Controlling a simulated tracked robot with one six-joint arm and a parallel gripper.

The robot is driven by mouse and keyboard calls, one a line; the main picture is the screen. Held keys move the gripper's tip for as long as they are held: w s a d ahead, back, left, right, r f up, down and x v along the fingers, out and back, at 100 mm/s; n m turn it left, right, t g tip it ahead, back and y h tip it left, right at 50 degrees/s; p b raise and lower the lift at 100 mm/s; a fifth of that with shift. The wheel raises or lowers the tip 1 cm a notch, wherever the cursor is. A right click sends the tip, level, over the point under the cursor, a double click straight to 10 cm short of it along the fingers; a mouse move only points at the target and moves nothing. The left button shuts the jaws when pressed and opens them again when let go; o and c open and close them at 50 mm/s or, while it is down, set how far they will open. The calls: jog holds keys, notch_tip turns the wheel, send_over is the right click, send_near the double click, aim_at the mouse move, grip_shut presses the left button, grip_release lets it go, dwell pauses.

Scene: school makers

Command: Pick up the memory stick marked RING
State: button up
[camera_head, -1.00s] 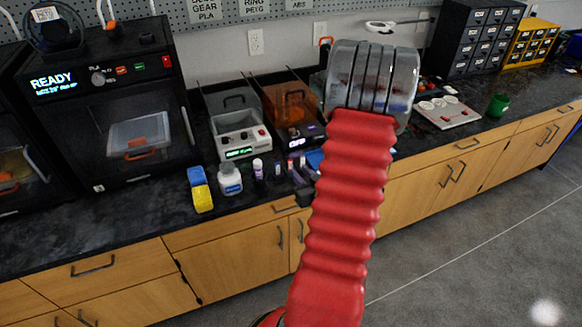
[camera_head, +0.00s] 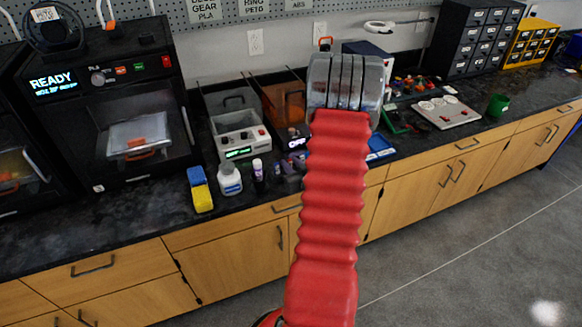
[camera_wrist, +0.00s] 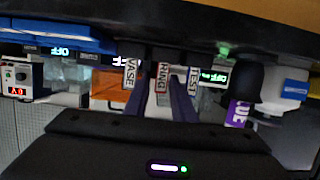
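The memory stick marked RING (camera_wrist: 163,77) stands in a row between the sticks marked VASE (camera_wrist: 130,75) and TEST (camera_wrist: 192,80). The wrist view shows the counter upside down. My gripper (camera_wrist: 165,82) is open, and its two purple-grey fingers reach toward the row with the RING label in the gap between them. I cannot tell whether the fingers touch the stick. In the head view, my arm hides the gripper and the RING stick.
The dark counter (camera_head: 115,230) holds a printer (camera_head: 115,105), a white device (camera_head: 239,135), a blue-and-yellow sponge (camera_head: 200,190), a white bottle (camera_head: 229,180) and a purple-labelled bottle (camera_head: 258,178). A blue tray (camera_head: 381,152) lies right of my arm.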

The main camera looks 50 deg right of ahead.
jog(key=x, duration=0.5)
jog(key=shift+a+f, duration=0.1)
jog(key=shift+f, duration=0.1)
dwell(0.3)
grip_shut()
